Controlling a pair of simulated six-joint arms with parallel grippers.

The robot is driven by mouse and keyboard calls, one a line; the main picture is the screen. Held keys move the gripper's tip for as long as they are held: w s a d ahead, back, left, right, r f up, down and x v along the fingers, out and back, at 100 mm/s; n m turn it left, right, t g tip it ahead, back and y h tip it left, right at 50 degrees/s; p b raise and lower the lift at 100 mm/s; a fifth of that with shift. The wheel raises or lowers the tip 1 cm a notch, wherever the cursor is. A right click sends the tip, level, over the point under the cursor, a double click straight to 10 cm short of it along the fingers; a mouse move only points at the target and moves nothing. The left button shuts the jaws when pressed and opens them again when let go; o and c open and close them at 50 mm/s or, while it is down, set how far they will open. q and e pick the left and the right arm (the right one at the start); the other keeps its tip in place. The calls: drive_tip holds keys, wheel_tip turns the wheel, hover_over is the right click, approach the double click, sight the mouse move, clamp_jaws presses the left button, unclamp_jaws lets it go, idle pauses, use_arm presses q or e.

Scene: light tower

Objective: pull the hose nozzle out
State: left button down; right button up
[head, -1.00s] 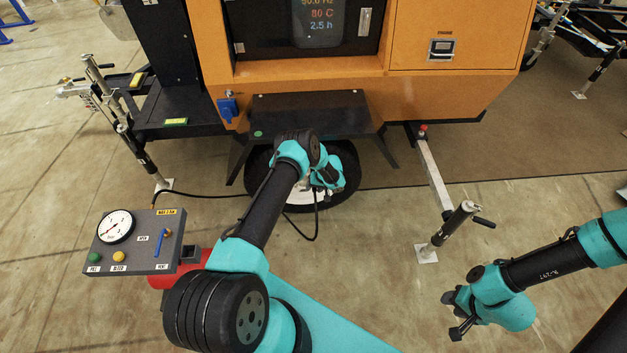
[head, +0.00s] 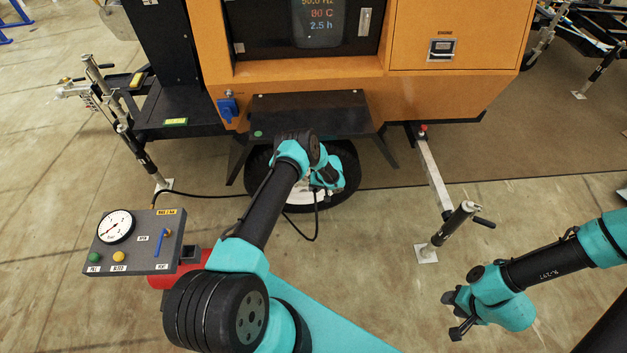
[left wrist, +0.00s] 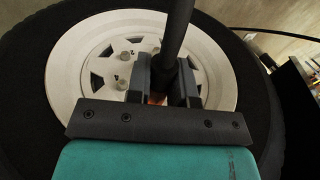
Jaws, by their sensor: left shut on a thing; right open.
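The hose nozzle (left wrist: 174,38) is a dark rod that comes in from the top of the left wrist view. My left gripper (left wrist: 167,88) is shut on it, in front of the white wheel rim (left wrist: 215,75). The nozzle's lower end is hidden between the jaws, so I cannot tell whether it is seated on the valve. In the head view my left gripper (head: 325,182) is at the wheel under the fender, and a thin black hose (head: 316,222) hangs in a loop below it. My right gripper (head: 455,315) is open and empty, low at the right.
The black tyre (head: 347,185) sits under the black fender (head: 310,108) of the orange machine (head: 285,75). A grey gauge box (head: 150,250) stands at the left, with a red tank (head: 165,281) beneath it. A jack stand (head: 452,222) is right of the wheel. Floor between is clear.

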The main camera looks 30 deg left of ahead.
use_arm(q)
drive_tip(key=shift+s+d, duration=0.7)
drive_tip(key=shift+s, duration=0.3)
drive_tip(key=shift+s+d, duration=0.7)
drive_tip(key=shift+s, duration=0.25)
drive_tip(key=shift+s, duration=0.1)
drive_tip(key=shift+r, duration=0.1)
drive_tip(key=d+r+m+t, duration=0.1)
drive_tip(key=d+r+m, duration=0.1)
drive_tip(key=d+r, duration=0.3)
drive_tip(key=d+r+m+t, duration=0.1)
drive_tip(key=d+r, duration=0.4)
drive_tip(key=r, duration=0.9)
drive_tip(key=d+r+m, duration=0.3)
drive_tip(key=d+r, duration=0.3)
drive_tip(key=r, duration=0.3)
drive_tip(key=shift+w+r+m+t, duration=0.25)
drive_tip(key=shift+m+t, duration=0.15)
